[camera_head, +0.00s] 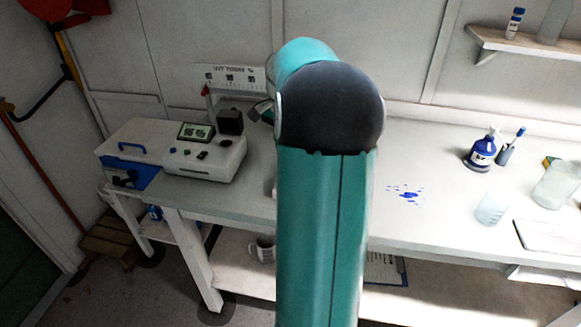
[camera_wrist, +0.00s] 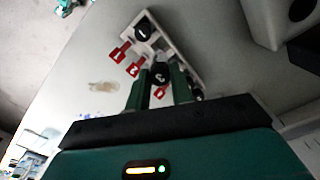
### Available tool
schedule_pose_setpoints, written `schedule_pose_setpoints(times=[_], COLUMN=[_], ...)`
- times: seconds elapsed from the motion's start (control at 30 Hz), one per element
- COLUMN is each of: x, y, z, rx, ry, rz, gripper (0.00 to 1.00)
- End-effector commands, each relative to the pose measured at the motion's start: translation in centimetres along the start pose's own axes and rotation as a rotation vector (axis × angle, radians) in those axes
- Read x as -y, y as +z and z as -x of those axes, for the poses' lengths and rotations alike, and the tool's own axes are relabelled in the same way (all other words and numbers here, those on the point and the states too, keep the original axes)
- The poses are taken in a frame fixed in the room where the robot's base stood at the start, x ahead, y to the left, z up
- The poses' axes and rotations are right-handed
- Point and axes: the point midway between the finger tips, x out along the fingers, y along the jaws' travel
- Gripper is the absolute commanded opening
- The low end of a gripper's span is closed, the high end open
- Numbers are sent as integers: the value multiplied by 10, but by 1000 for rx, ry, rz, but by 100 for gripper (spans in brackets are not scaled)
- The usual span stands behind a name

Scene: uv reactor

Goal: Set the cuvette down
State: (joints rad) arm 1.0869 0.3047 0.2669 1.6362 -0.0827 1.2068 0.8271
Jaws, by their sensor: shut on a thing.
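In the wrist view, my gripper (camera_wrist: 164,80) is shut on the cuvette, whose round black cap (camera_wrist: 160,72) with a pale mark shows between the fingertips. The rest of the cuvette's body is hidden by the fingers. The cuvette is over or at a pale rack (camera_wrist: 178,48) with red numbered tags (camera_wrist: 120,51). Another black-capped piece (camera_wrist: 144,30) stands at the rack's far end. I cannot tell whether the held cuvette touches the rack. In the head view, my arm hides the gripper's fingertips and the cuvette.
In the head view, a white instrument (camera_head: 175,150) with a lit screen and black block stands on the bench's left. A blue spill (camera_head: 406,194), a blue bottle (camera_head: 481,153) and beakers (camera_head: 492,207) are on the right. A wall shelf (camera_head: 530,43) is at upper right.

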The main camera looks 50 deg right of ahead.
Motion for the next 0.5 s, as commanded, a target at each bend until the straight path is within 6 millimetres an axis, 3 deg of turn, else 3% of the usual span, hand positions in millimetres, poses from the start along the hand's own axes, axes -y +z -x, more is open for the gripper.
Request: schedule_pose_setpoints(times=[0.1,0.5], x=[-1,-2], y=[0,-2], z=[-24,-69], rx=[3,3], ry=[3,2], rz=[-1,-3], gripper=[0,0])
